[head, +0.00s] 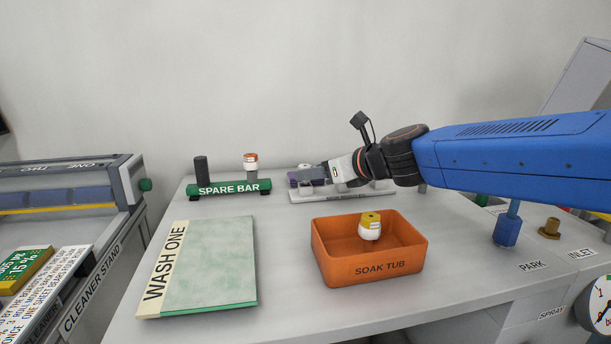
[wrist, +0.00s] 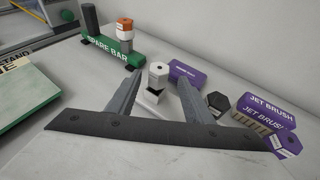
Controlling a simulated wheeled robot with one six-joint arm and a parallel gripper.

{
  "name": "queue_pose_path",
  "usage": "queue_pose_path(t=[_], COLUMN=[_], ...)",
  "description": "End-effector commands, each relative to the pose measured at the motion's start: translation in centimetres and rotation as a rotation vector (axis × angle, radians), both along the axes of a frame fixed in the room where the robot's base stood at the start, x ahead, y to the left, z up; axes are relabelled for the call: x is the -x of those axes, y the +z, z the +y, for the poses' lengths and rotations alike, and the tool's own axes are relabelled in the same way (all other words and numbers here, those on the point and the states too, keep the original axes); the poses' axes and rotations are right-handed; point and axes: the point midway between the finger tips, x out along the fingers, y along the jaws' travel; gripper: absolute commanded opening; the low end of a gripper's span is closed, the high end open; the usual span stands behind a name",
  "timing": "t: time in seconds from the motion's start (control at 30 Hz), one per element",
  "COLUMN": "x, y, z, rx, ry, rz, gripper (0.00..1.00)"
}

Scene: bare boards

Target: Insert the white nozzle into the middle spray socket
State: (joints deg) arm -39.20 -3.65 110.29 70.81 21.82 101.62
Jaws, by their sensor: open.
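A white nozzle (wrist: 158,70) with a hexagonal top stands upright in the wrist view, between the lines of my two grey fingers. My gripper (wrist: 160,80) is open around or just short of it; the depth is hard to tell. In the head view my gripper (head: 314,173) is low over the white bar (head: 345,194) at the back of the table and hides most of its top. A black hexagonal piece (wrist: 217,101) stands to the right of the nozzle. The middle spray socket cannot be made out.
The green spare bar (head: 230,187) holds a black post and an orange-topped white piece (head: 250,162). The orange soak tub (head: 370,268) holds a yellow-topped white piece (head: 370,227). A wash board (head: 210,265) lies front left.

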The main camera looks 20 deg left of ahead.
Motion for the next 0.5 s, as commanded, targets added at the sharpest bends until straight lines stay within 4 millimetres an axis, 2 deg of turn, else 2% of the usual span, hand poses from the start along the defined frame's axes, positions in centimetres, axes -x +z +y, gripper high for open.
queue_pose_path(t=[0.1, 0.37, 0.5], x=[-0.6, -1.0, -1.5], y=[-0.5, -1.0, -1.5], z=[1.1, 2.1, 3.2], rx=[0.000, -0.001, 0.001], ry=[0.000, 0.001, 0.001], rz=[0.000, 0.001, 0.001], gripper=[0.47, 0.47, 0.47])
